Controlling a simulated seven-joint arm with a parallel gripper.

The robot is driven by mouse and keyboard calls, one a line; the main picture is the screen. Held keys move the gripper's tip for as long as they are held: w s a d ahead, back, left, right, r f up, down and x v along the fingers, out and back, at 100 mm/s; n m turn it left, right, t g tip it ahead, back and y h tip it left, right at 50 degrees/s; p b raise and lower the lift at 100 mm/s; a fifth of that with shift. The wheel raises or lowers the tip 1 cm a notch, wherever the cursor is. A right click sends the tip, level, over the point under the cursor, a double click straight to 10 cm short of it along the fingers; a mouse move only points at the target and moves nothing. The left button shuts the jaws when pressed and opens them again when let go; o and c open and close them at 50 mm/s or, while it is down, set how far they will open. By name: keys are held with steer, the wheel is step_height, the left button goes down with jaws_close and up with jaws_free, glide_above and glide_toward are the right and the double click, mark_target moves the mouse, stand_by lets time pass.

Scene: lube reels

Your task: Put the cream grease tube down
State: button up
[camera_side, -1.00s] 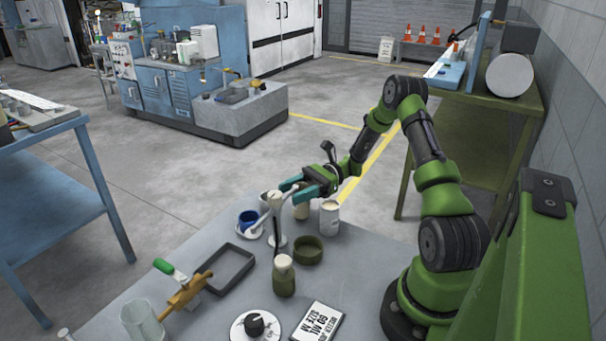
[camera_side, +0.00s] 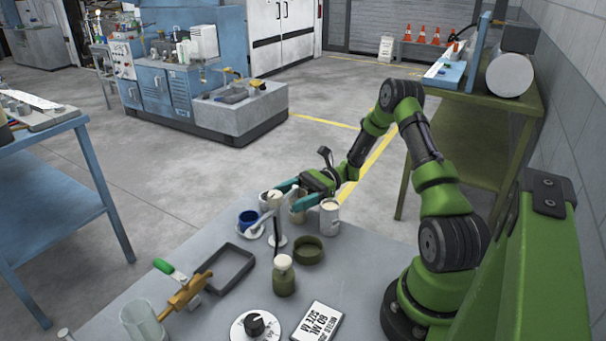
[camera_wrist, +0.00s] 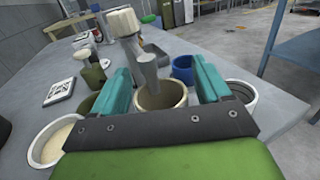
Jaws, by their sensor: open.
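My gripper (camera_wrist: 160,66) is open, its teal fingers apart on either side of a cream pot (camera_wrist: 160,95) at the back of the grey table. A tapered, greyish piece (camera_wrist: 148,68), which I take for the cream grease tube, stands nearly upright between the fingers, its lower end over or in the pot's mouth. No finger visibly touches it. In the side view my gripper (camera_side: 290,196) is low above the pots, and the cream pot (camera_side: 298,210) shows partly under a finger. I cannot make out the tube there.
A white stand with a cream knob (camera_side: 275,198) is close in front of the fingers. A blue cup (camera_side: 248,217) is left of it, a white can with cream filling (camera_side: 330,217) right.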

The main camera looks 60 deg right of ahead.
steer(key=v, duration=1.2)
steer(key=a+r+n+g+h, duration=0.7)
steer(key=a+r+n, duration=0.3)
steer(key=a, duration=0.5)
steer(key=s+a+r+n+t+h, duration=0.7)
steer(key=s+a+r+n, duration=0.1)
steer(key=a, duration=0.4)
steer(key=shift+s+r+n+h, duration=0.3)
steer(key=shift+s+r, duration=0.3)
steer(key=shift+s, duration=0.1)
